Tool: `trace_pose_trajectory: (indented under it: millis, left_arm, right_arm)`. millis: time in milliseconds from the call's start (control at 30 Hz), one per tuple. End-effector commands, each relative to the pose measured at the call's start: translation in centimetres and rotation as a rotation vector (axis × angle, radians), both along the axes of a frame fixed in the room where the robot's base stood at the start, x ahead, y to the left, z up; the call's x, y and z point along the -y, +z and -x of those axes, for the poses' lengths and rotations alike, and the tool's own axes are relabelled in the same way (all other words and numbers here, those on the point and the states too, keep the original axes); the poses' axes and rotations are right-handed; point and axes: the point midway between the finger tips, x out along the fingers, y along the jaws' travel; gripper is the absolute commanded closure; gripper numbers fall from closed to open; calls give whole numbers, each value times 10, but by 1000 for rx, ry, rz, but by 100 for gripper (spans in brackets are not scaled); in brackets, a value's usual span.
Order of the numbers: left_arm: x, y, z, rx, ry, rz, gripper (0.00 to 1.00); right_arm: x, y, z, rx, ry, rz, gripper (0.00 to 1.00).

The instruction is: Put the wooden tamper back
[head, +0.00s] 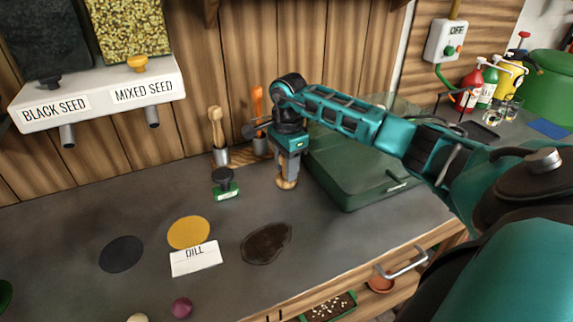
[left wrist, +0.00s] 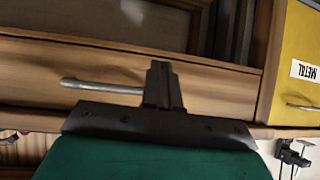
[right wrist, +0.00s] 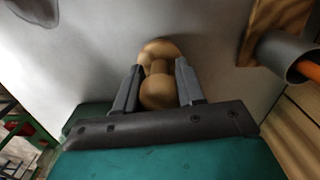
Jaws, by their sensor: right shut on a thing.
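The wooden tamper (head: 287,184) is upright between the fingers of my right gripper (head: 287,165), just in front of the green case. In the right wrist view the tamper's rounded wooden body (right wrist: 158,90) sits between both fingers. I cannot tell whether its foot touches the counter. A wooden block (right wrist: 264,30) shows beside a cup in the right wrist view. My left gripper (left wrist: 163,85) has its fingers together, with nothing visible between them.
A green case (head: 350,165) stands right of the tamper. A dark stamp (head: 225,184) is to its left. A dark patch (head: 266,243), a yellow disc (head: 188,232), a black disc (head: 121,254) and a DILL card (head: 196,260) lie on the counter. A drawer handle (left wrist: 100,87) is near my left gripper.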

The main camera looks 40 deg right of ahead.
Motion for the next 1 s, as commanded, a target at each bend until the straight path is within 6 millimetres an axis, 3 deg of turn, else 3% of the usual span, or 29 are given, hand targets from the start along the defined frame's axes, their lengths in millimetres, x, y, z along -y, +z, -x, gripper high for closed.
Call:
trace_pose_trajectory:
  millis: [100,133,367,733,1000]
  left_arm:
    - [0,-4,0,0,0,0,100]
    - [0,-3,0,0,0,0,100]
    - [0,-2,0,0,-1,1,100]
    - [0,0,0,0,-1,1,100]
    - [1,-1,0,0,-1,1,100]
  right_arm:
    - [0,-4,0,0,0,0,100]
    - [0,-3,0,0,0,0,59]
    - [0,-2,0,0,0,0,37]
    - [0,7,-1,3,0,1,36]
    - [2,61,-1,7,0,1,36]
